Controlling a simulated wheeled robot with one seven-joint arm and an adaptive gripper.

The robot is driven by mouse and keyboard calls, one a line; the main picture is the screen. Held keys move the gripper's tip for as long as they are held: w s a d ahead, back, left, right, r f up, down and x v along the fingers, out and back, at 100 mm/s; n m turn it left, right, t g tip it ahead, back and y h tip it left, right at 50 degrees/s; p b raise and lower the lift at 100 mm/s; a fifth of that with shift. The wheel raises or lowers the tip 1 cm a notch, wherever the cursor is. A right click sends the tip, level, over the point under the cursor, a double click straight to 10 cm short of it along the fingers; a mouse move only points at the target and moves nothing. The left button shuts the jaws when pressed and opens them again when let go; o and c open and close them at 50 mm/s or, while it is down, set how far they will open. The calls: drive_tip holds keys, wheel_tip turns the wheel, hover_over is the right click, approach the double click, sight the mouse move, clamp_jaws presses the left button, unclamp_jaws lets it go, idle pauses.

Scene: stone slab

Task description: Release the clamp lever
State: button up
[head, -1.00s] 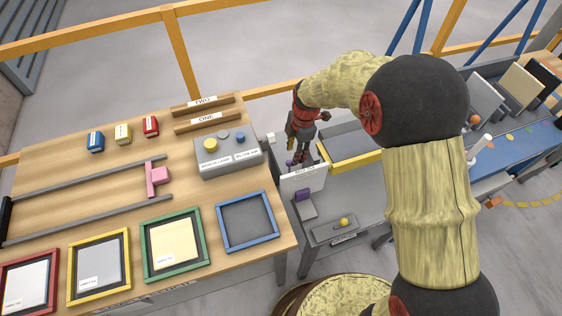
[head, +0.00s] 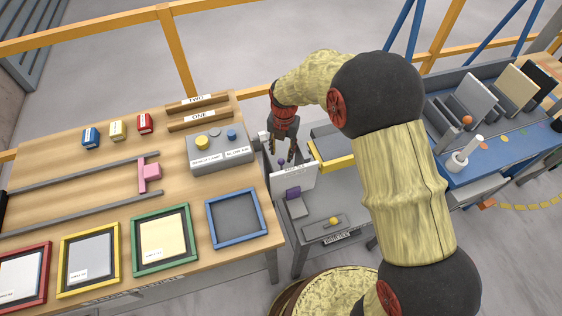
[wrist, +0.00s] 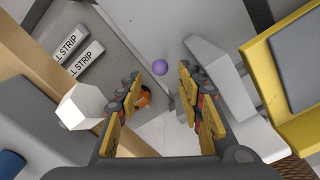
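A purple ball knob (wrist: 158,68) shows between and just beyond my fingertips in the wrist view. It also shows small in the head view (head: 281,162), behind a white upright panel (head: 296,177). It may be the end of the clamp lever; its stem is not clear. My gripper (wrist: 159,82) points down over the grey bench with its fingers apart and nothing between them. In the head view my gripper (head: 283,152) is close above the knob; I cannot tell whether they touch. An orange part (wrist: 144,97) is partly hidden behind the left finger.
A wooden table (head: 110,200) with a grey button box (head: 220,155) stands left. A yellow-edged tray (head: 333,163) is close right of my gripper. A blue bench (head: 490,150) is farther right.

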sight(281, 160)
wheel_tip(281, 160, down, 7)
drive_tip(key=shift+a+b, duration=0.1)
drive_tip(key=shift+b, duration=0.95)
drive_tip(key=shift+c, duration=1.1)
clamp_jaws()
